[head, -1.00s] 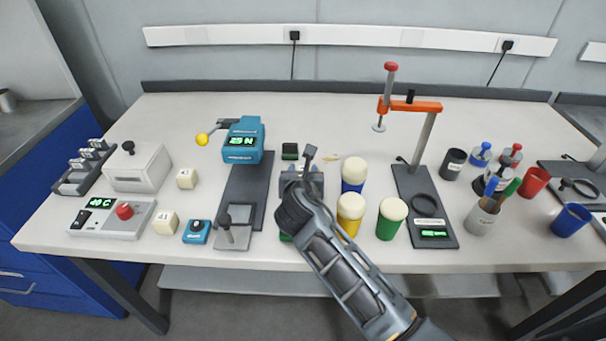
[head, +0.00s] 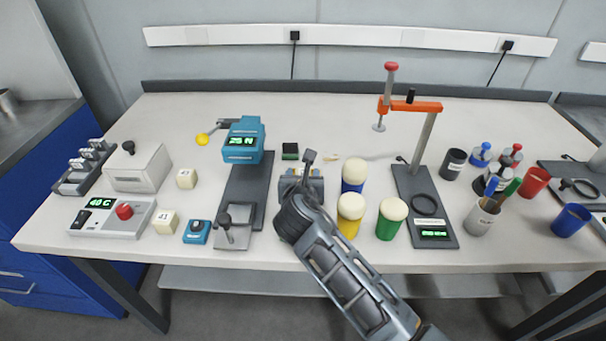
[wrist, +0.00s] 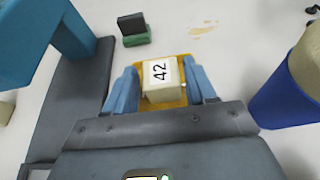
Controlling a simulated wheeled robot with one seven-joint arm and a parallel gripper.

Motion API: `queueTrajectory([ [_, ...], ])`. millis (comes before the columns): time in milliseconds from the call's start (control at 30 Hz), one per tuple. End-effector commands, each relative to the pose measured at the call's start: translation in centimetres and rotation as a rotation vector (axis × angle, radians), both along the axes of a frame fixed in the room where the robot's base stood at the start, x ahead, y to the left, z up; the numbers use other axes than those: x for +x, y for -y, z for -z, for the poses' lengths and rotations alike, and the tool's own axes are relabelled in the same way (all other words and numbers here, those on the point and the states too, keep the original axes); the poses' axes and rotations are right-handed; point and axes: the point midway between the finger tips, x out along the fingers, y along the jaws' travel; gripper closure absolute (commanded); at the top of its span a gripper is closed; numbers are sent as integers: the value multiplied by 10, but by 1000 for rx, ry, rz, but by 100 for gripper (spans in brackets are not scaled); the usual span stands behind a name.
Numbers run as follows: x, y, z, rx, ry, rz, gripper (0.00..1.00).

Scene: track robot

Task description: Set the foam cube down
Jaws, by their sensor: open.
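The foam cube (wrist: 163,80) is cream, with a "42" label on its top. In the wrist view it sits within a yellow square (wrist: 165,105), which shows around its edges. My gripper (wrist: 162,72) is open, with one blue finger on each side of the cube. Whether the fingers touch it is hard to tell. In the head view my gripper (head: 302,182) is low over the table, between the grey rail and the foam-topped cups. My own arm hides the cube there.
A teal force gauge (head: 243,140) on a dark rail stands left. Blue (head: 354,180), yellow (head: 350,222) and green (head: 390,222) cups with cream tops stand close right. A small green-and-black block (head: 290,151) lies behind. Two other cream cubes (head: 187,178) (head: 165,221) are farther left.

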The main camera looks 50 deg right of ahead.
Motion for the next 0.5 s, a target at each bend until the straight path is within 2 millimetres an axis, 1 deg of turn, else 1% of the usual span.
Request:
queueTrajectory([
  [33,-6,-8,-4,0,0,-3,44],
  [300,-37,-49,-25,1,1,-3,44],
  [500,-54,-69,-36,0,1,-2,44],
])
